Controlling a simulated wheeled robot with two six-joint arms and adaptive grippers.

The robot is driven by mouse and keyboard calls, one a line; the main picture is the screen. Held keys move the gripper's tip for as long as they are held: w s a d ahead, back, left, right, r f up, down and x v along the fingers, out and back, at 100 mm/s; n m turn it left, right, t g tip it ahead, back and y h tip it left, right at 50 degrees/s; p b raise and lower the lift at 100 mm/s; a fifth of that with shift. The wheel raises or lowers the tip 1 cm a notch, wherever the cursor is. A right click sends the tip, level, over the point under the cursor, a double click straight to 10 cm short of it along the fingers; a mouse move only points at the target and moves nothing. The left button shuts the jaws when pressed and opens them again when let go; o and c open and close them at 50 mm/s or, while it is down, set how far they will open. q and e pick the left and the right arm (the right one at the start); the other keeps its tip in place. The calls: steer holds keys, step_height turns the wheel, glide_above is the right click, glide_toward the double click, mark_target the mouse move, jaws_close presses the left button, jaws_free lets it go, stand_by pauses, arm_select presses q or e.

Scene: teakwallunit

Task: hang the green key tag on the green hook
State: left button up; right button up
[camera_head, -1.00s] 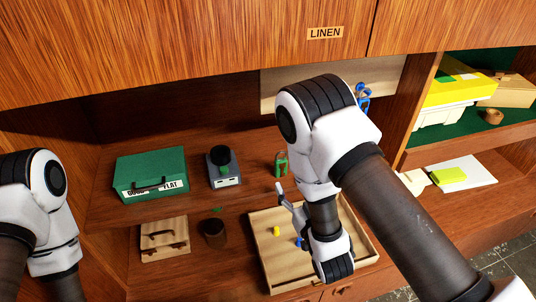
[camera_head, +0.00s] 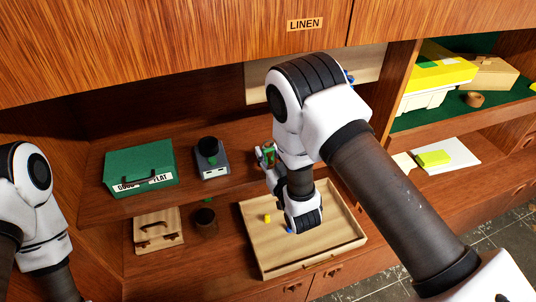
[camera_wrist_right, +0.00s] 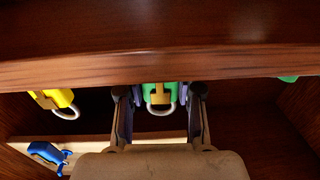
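The green key tag (camera_wrist_right: 151,96) has an orange-brown strap and a metal ring in the right wrist view. In the head view the green tag (camera_head: 270,147) shows at the front of the middle shelf, partly covered by the gripper. My right gripper (camera_head: 266,157) is at the tag. Blue pieces (camera_head: 350,77) show on the pale back board (camera_head: 258,88). I do not see the green hook; my right arm covers part of the board. My left fingers are out of view.
A yellow tag (camera_wrist_right: 52,98) is beside the green one. A green box (camera_head: 139,165) and grey device (camera_head: 211,160) stand on the shelf. Below are a pale tray (camera_head: 335,248) with small yellow and blue pieces, a dark cup (camera_head: 205,222) and a wooden case (camera_head: 157,232).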

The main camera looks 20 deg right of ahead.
steer(key=shift+c, duration=0.7)
steer(key=shift+r, duration=0.15)
step_height(320, 180, up, 10)
steer(key=shift+f, duration=0.1)
